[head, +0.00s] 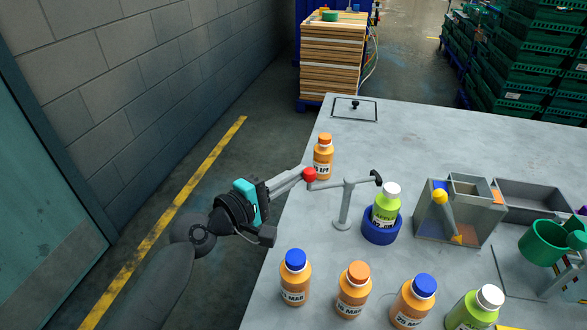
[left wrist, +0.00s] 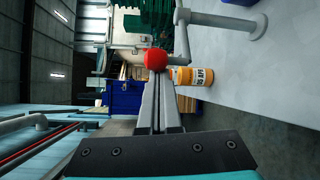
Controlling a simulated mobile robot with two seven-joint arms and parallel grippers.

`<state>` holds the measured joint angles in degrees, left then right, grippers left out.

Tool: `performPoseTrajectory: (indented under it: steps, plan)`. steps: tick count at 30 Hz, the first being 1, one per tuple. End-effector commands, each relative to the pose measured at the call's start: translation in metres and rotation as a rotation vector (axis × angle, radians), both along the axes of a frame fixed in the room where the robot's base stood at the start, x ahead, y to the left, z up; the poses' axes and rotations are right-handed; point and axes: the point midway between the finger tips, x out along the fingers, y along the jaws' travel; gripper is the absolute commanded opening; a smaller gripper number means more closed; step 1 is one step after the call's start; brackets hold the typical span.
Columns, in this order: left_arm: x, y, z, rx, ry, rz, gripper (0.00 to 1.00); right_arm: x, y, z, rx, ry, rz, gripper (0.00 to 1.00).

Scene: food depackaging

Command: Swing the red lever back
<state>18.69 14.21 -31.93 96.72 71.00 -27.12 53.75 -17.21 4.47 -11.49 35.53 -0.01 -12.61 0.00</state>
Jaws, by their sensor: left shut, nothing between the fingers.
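The red lever knob (head: 309,174) sits at the left end of a grey lever arm on a post (head: 346,205). My left gripper (head: 300,176) is shut and empty, with its fingertips at the knob. In the left wrist view the red knob (left wrist: 156,59) shows right at the tips of the closed fingers (left wrist: 157,80). Whether they touch cannot be told for certain. My right gripper is not in view.
An orange bottle (head: 323,157) stands just behind the knob; it also shows in the left wrist view (left wrist: 192,76). Several bottles (head: 352,290) line the table's front. A grey sorting box (head: 460,212) and a green cup (head: 543,241) are at right. The table's back is mostly clear.

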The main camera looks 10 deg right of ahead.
Motion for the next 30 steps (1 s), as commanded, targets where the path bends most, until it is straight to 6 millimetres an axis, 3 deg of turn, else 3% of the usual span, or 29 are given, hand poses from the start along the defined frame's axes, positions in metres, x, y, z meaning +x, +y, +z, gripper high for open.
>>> performPoseTrajectory:
  steps: [15, 30]
  plan:
    - [-0.021, -0.003, 0.004, -0.005, 0.006, 0.170, 0.00, 0.000, 0.000, 0.055, 0.000, 0.000, 0.000, 0.50]
    - [-0.043, -0.009, 0.001, -0.001, 0.001, 0.163, 0.00, 0.000, -0.001, 0.071, -0.001, 0.000, 0.000, 0.50]
